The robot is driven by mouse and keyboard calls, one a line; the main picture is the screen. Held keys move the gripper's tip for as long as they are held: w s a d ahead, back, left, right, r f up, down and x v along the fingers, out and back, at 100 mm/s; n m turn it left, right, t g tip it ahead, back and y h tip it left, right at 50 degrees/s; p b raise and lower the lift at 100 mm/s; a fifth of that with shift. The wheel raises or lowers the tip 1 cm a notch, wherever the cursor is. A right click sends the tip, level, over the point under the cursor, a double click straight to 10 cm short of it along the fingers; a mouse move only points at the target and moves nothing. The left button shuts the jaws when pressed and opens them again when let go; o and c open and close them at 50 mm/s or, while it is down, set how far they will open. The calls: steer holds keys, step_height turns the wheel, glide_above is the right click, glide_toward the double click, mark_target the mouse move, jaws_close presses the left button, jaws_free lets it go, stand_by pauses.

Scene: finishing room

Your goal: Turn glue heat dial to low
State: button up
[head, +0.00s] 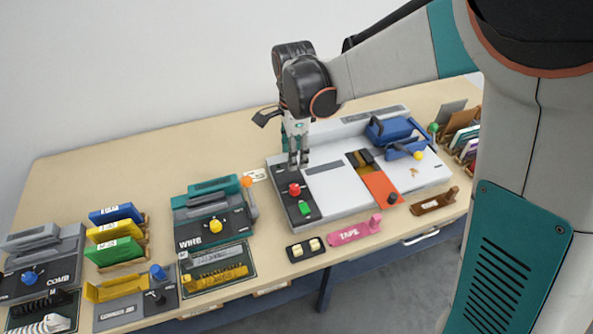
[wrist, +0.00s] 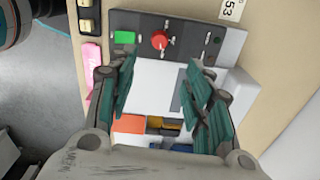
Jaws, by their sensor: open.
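A grey binding machine (head: 327,190) stands on the bench with a dark control panel (head: 291,210) at its left end. On the panel is a red dial (head: 294,189), likely the glue heat dial, with a green switch (head: 305,208) nearer the bench front. The wrist view shows the red dial (wrist: 159,40) with small pale marks around it, too small to read, and the green switch (wrist: 124,37) to its left. I cannot tell the dial's setting. My gripper (head: 298,164) is open and empty above the panel's far end, apart from the dial; its fingers (wrist: 160,70) point down.
A blue clamp (head: 393,133) and an orange plate (head: 381,187) are on the machine's right part. A wire unit with an orange-knobbed lever (head: 247,182) stands left. A pink tape holder (head: 354,230) and a two-knob black block (head: 305,249) lie in front.

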mark_target(295, 186)
step_height(295, 186, down, 14)
steer(key=b, duration=0.3)
steer(key=shift+r, duration=0.2)
steer(key=shift+c, duration=0.2)
steer(key=c, duration=1)
